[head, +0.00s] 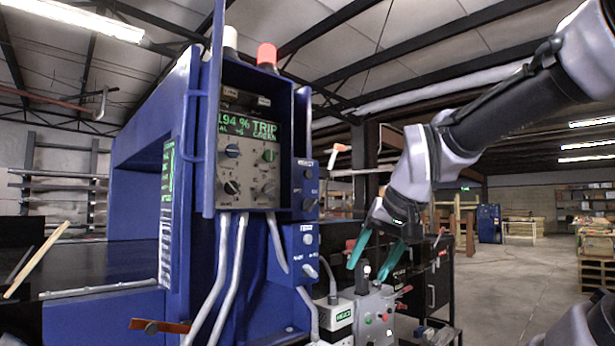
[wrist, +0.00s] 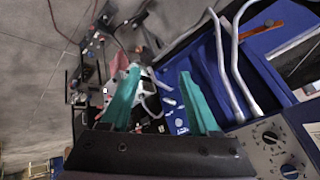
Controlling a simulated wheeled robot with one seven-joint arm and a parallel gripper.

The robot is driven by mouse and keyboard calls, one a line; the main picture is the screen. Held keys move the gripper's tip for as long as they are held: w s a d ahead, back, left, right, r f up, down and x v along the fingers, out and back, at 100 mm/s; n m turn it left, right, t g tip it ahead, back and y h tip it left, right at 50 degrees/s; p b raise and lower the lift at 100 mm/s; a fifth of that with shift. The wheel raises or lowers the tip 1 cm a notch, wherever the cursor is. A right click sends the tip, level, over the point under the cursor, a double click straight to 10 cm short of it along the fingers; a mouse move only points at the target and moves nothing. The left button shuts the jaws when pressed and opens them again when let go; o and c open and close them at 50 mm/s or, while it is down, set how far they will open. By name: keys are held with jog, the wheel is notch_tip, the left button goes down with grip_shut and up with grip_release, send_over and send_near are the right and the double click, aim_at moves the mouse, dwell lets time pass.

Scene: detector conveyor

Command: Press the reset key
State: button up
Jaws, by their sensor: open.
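The control panel (head: 247,160) is a beige face with several knobs, set in a blue housing. Its lit screen (head: 248,122) reads TRIP in green. Part of the panel also shows at the lower right of the wrist view (wrist: 270,143). I cannot tell which control is the reset key, as the labels are too small. My gripper (head: 368,274) has teal fingers, open and empty, pointing down to the right of the panel and lower than it. In the wrist view its fingers (wrist: 160,72) are spread apart, with nothing held between them.
Blue switch boxes (head: 305,185) are mounted beside the panel. A grey control box (head: 375,312) with coloured buttons stands below or behind my fingertips. Pale cables (head: 220,270) hang under the panel. A blue conveyor frame (head: 135,190) fills the left. Open floor (head: 520,270) lies right.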

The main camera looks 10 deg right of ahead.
grip_shut()
dwell(1.6)
